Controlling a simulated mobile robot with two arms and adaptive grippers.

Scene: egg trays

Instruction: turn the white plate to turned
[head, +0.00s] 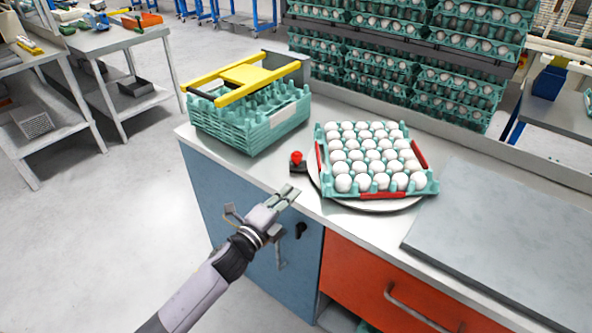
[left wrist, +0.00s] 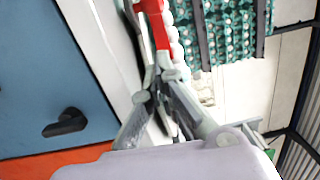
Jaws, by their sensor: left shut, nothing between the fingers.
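The round white plate (head: 372,206) lies on the counter, mostly hidden under a teal egg tray (head: 430,188). Its rim shows at the front and left of the tray. The tray is full of white eggs and has red strips on its sides; one red strip (left wrist: 157,25) shows close up in the left wrist view. My left gripper (head: 289,193) is shut and empty, at the counter's front edge, left of the plate and apart from it. Its fingers (left wrist: 168,78) also show in the left wrist view. My right gripper is not in view.
A small red-topped button (head: 296,158) stands left of the plate. A stack of empty teal trays (head: 252,130) with a yellow frame is at the back left. A flat grey slab (head: 510,230) lies to the right. Racks of eggs (head: 385,50) stand behind the counter.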

